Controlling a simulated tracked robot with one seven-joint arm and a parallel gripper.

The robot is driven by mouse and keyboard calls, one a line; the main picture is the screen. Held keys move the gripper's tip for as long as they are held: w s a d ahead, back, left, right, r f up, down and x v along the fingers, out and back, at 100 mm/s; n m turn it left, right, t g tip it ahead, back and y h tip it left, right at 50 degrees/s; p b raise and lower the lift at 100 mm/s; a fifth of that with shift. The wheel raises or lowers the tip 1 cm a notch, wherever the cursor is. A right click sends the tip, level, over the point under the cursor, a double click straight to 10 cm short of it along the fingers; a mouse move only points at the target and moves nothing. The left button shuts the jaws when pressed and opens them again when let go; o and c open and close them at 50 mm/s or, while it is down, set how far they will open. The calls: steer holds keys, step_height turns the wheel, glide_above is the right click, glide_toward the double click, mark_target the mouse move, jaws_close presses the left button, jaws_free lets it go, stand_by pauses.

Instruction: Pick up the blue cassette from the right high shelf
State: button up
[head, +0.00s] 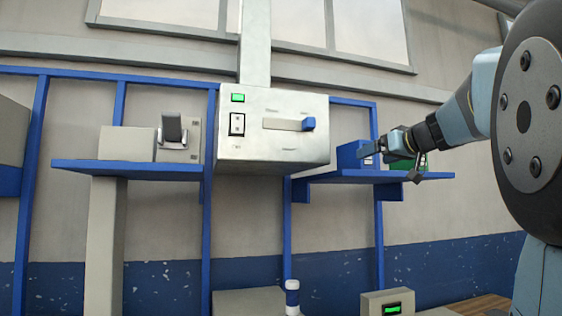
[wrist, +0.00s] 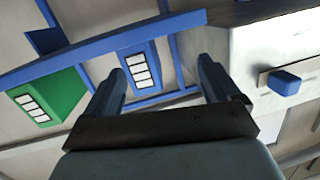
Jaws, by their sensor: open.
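The blue cassette (head: 349,155) stands on the right high shelf (head: 430,176), beside the grey machine box. In the wrist view the blue cassette (wrist: 141,68) shows its white label strip and lies beyond the fingertips, nearer the left finger. My gripper (head: 366,152) is at the shelf, close to the cassette's right side in the head view. In the wrist view my gripper (wrist: 161,67) is open, with nothing held between its fingers. I cannot tell whether a finger touches the cassette.
A green cassette (wrist: 50,98) stands on the same shelf, partly behind my gripper in the head view. The grey machine box (head: 272,140) with a blue-tipped handle (head: 308,124) is close on the left. The left shelf (head: 130,170) holds grey parts.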

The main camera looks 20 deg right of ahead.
mark_target(357, 146)
steer(key=d+r+t, duration=0.2)
steer(key=d+r, duration=0.2)
steer(key=r, duration=0.1)
steer(key=shift+h, duration=0.3)
steer(key=w, duration=0.8)
steer(key=shift+a, duration=0.25)
steer(key=shift+w+a, duration=0.25)
steer(key=shift+w, duration=0.75)
steer(key=shift+w+a, duration=0.25)
steer(key=shift+w, duration=0.7)
steer(key=shift+w+a, duration=0.25)
steer(key=shift+w, duration=0.75)
steer(key=c, duration=1.2)
steer(key=shift+c, duration=0.4)
steer(key=shift+r, duration=0.15)
